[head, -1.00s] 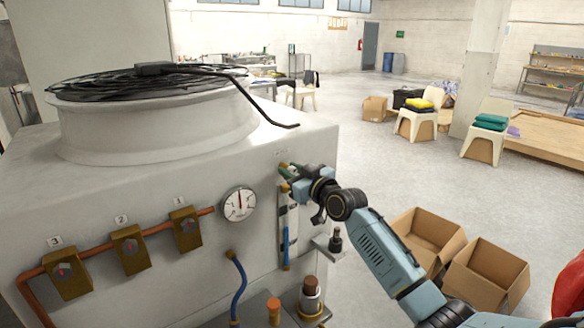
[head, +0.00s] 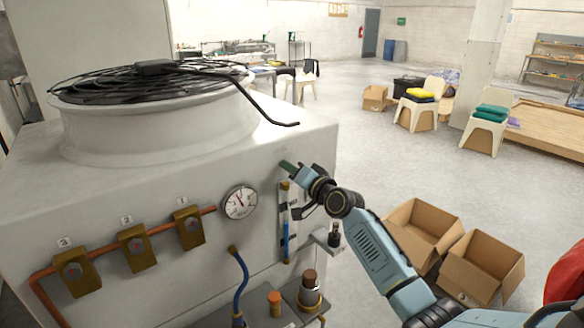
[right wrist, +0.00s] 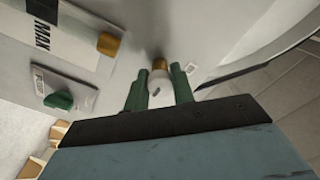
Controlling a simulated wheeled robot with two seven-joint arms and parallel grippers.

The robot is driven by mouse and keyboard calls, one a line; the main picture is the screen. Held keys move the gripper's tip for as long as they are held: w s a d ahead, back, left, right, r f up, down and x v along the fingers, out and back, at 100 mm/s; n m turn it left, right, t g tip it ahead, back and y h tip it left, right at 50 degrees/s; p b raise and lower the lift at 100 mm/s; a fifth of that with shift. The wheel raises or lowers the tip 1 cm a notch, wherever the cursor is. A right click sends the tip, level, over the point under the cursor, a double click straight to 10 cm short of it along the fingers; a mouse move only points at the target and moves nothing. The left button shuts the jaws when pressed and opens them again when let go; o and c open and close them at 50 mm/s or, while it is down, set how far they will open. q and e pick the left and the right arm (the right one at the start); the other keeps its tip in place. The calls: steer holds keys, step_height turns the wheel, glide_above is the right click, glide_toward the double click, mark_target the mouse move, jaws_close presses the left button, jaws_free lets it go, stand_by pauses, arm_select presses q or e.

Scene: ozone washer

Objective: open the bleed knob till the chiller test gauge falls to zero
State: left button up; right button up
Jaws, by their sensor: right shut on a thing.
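The round white gauge (head: 239,203) is on the chiller's side (head: 160,278); its needle leans up and to the left. My right gripper (head: 287,166) is at the chiller wall, up and right of the gauge. In the right wrist view, the green fingers of my right gripper (right wrist: 157,92) are shut on a small pale knob with a dark mark, the bleed knob (right wrist: 159,83), on a brass stem. The gripper hides this knob in the head view. My left gripper is not in view.
Several brass valves (head: 137,247) sit on a copper pipe left of the gauge. A sight tube (head: 285,232) hangs below my right gripper. A blue hose (head: 241,283) and brass fittings stand lower down. Open cardboard boxes (head: 479,267) lie on the floor to the right.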

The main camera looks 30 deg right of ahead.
steer(key=shift+m+p, duration=0.5)
steer(key=shift+m, duration=1.3)
steer(key=o, duration=1)
steer(key=s, duration=0.9)
steer(key=s+d+b, duration=0.1)
steer(key=s, duration=0.3)
steer(key=shift+s, duration=0.2)
